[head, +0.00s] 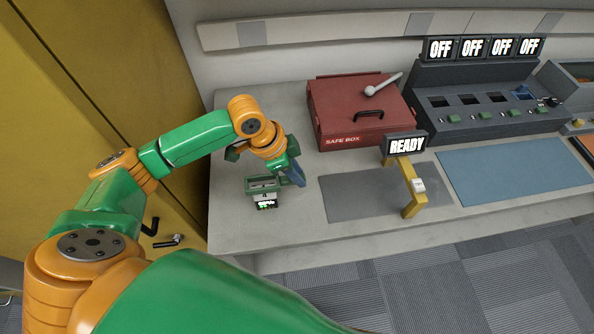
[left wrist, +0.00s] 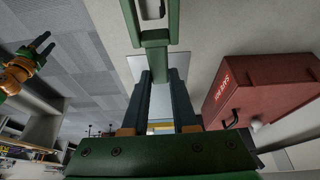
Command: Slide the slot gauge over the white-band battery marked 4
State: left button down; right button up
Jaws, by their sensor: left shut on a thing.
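The green slot gauge (head: 252,183) is held at the left part of the bench in the head view. My left gripper (head: 293,174) is shut on its right end. In the left wrist view the gauge (left wrist: 155,39) runs up from between the dark fingers (left wrist: 163,100), its open slot at the top edge. The battery (head: 265,197) marked 4, pale with a small lit display, shows directly at the gauge's frame. A pale shape shows inside the slot; I cannot tell how far the gauge is down over it. My right gripper (left wrist: 42,48) is open and empty.
A red safe box (head: 350,112) stands behind, right of my left gripper. A blue mat (head: 510,170) and a slotted charger (head: 480,105) lie further right.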

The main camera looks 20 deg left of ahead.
pick_arm(q)
jog(key=shift+f+b, duration=0.75)
jog(key=shift+f, duration=1.15)
dwell(1.4)
jog(key=shift+r, duration=0.15)
dwell(0.6)
jog(key=shift+r+p, duration=2.9)
jog(key=shift+p, duration=0.75)
